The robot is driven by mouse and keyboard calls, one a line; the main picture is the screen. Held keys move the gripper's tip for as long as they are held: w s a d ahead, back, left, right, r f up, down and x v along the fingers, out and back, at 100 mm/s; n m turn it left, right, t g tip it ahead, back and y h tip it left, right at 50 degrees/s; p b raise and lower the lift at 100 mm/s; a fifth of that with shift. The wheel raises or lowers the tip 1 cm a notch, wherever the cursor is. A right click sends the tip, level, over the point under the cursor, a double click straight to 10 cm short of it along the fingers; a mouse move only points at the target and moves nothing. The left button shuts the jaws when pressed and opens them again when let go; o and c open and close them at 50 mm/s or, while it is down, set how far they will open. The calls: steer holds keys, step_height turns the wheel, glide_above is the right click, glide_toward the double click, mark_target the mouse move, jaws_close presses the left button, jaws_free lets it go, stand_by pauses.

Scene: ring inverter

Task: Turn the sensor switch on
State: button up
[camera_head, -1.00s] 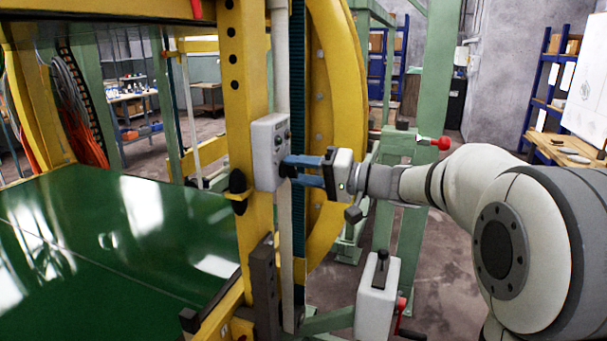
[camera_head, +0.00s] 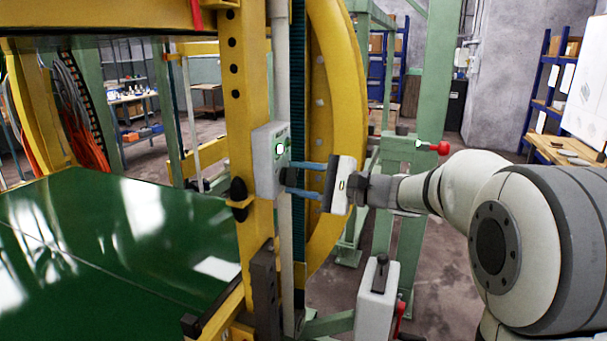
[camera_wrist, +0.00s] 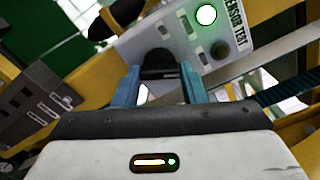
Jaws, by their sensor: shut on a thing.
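The sensor switch is a black knob (camera_wrist: 157,62) on a light grey control box (camera_head: 266,160) fixed to a yellow post. In the wrist view, the box (camera_wrist: 185,40) carries the label "SENSOR TEST". A round lamp (camera_head: 280,148) on the box glows green; it also shows in the wrist view (camera_wrist: 206,15). My gripper (camera_head: 290,178) reaches in from the right. In the wrist view, its blue fingers (camera_wrist: 161,72) are shut on the knob, one on each side. The fingers hide part of the knob.
The yellow post (camera_head: 250,100) and curved yellow ring (camera_head: 348,90) stand close to my gripper. A green frame with a red knob (camera_head: 443,148) is behind my arm. A grey box (camera_head: 377,300) stands below. A green table surface (camera_head: 110,250) spreads at left.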

steer(key=shift+m+p, duration=0.6)
steer(key=shift+m, duration=0.6)
steer(key=o, duration=1)
steer(key=shift+f, duration=0.1)
steer(key=v, duration=0.7)
steer(key=shift+s+d, duration=0.15)
steer(key=shift+d, duration=0.15)
